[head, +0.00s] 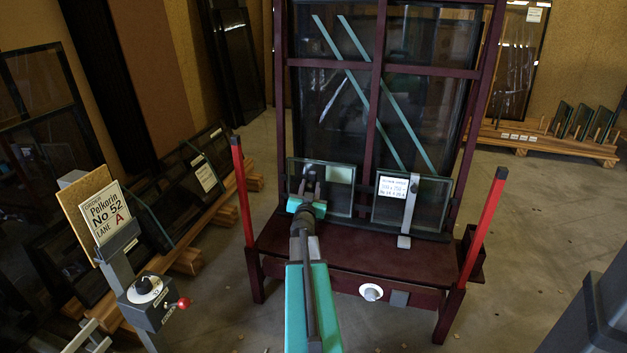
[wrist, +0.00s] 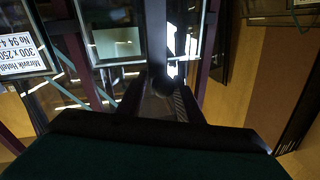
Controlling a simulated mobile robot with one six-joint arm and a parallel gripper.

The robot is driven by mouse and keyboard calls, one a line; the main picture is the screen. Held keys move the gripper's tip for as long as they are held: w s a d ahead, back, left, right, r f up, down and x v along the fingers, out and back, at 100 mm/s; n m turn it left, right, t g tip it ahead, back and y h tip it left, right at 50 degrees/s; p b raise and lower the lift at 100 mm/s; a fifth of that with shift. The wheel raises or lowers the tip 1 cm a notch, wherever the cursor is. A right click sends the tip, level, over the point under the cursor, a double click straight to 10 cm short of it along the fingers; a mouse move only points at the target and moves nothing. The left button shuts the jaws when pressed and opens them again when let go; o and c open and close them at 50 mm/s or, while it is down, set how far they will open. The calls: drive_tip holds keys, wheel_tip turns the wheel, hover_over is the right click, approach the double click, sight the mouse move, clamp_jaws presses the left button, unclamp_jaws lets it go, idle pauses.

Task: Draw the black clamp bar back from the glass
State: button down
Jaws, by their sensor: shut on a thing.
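The black clamp bar (wrist: 155,32) stands as a dark upright strip in front of the left glass pane (head: 341,190). My gripper (wrist: 164,84) is shut on a dark, rounded part of the clamp bar. In the head view my gripper (head: 311,178) is at the left pane's lower front and hides most of the bar. I cannot tell whether the bar touches the glass. The left pane stands upright on the ledge of the dark red frame (head: 350,246).
A grey clamp bar (head: 411,205) stands before the right pane (head: 434,204), which bears a white label (head: 393,187). Red posts (head: 242,190) (head: 484,229) flank the frame. A control box with a red knob (head: 184,303) and a sign (head: 107,212) stand at left.

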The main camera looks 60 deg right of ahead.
drive_tip(key=shift+t, duration=0.3)
drive_tip(key=shift+s+a+p, duration=0.15)
drive_tip(key=shift+a+p, duration=0.2)
drive_tip(key=shift+a, duration=0.95)
drive_tip(key=shift+s+a+p, duration=0.1)
drive_tip(key=shift+a+p, duration=0.25)
drive_tip(key=shift+a, duration=0.95)
drive_tip(key=c, duration=1.4)
unclamp_jaws()
drive_tip(key=shift+a+r, duration=0.1)
drive_tip(key=shift+c, duration=0.2)
drive_tip(key=shift+s, duration=0.1)
drive_tip(key=shift+s, duration=0.2)
